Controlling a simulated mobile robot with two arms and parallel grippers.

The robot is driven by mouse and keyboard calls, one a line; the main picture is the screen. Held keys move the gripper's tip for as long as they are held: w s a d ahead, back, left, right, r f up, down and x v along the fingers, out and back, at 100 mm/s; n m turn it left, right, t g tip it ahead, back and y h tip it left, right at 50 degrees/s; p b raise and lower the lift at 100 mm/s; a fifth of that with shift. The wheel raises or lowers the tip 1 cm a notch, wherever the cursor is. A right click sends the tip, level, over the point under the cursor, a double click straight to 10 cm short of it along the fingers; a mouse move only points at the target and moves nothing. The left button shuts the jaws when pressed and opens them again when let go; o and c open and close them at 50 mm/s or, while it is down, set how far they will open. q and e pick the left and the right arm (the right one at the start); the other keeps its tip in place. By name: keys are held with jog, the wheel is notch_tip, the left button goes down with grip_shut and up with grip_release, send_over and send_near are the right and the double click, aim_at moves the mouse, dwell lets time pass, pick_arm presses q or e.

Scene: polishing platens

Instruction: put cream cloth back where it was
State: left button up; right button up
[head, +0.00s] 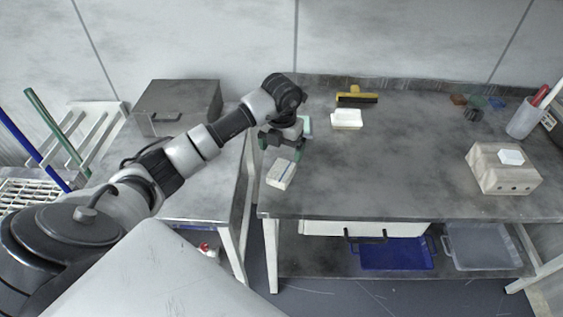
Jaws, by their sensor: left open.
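A folded cream-white cloth with a thin blue stripe (281,174) lies flat near the left front edge of the right-hand bench. My left gripper (282,147) points down just behind it in the picture, its green-tipped fingers apart with nothing visible between them. Whether the fingers touch the cloth is hard to tell. A second cream-white, block-like item (346,119) lies farther back on the bench; at this size I cannot tell whether it is cloth. My right gripper is out of view.
A teal-and-white item (307,126) stands partly hidden behind my left gripper. A yellow-handled brush (356,97) lies at the back. A wooden box (500,174) with a white piece on top and a grey cup (523,119) stand right. The bench middle (410,160) is clear.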

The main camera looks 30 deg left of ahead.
pick_arm(q)
jog(key=shift+r, duration=1.55)
